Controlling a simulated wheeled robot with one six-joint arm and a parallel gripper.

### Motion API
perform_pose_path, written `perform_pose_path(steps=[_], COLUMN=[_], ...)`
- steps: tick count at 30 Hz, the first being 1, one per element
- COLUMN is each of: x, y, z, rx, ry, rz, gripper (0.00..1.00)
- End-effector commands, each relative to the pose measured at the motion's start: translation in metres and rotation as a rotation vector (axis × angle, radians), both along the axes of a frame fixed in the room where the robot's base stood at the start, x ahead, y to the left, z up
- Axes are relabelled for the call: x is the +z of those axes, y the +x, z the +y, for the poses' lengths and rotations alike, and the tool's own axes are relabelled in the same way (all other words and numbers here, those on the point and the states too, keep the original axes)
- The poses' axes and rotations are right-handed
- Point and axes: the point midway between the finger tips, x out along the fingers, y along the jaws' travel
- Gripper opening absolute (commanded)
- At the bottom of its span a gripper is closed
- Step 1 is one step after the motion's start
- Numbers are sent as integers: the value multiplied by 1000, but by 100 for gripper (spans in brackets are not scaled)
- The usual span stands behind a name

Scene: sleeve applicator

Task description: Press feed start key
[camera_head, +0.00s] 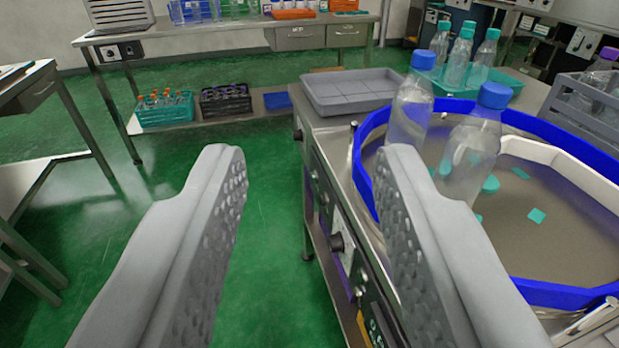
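My gripper (313,165) is open and empty, its two grey fingers spread wide over the green floor and the left edge of the machine. The sleeve applicator (322,130) is a steel bench at the right with a control panel on its left side. The panel carries a black knob (337,242) on a pale plate, with small round parts above and below it. More panel markings show low down beside the right finger, which hides part of the panel. I cannot tell which part is the feed start key.
Two blue-capped bottles (473,145) stand by a blue-rimmed round table (556,292) on the machine. A grey tray (352,91) lies at its far left corner. Teal-capped bottles (459,55) stand behind. A bench (230,38) with crates below is at the back. Green floor (262,215) is clear between.

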Motion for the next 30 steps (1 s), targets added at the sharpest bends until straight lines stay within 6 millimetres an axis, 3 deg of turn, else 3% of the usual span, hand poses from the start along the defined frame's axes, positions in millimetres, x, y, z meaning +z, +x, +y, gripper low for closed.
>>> perform_pose_path(steps=[1, 5, 6, 30], x=[0, 0, 0, 0], y=[0, 0, 0, 0], z=[0, 0, 0, 0], rx=[0, 0, 0, 0], ry=[0, 0, 0, 0], rz=[0, 0, 0, 0], gripper=[26, 1, 0, 0])
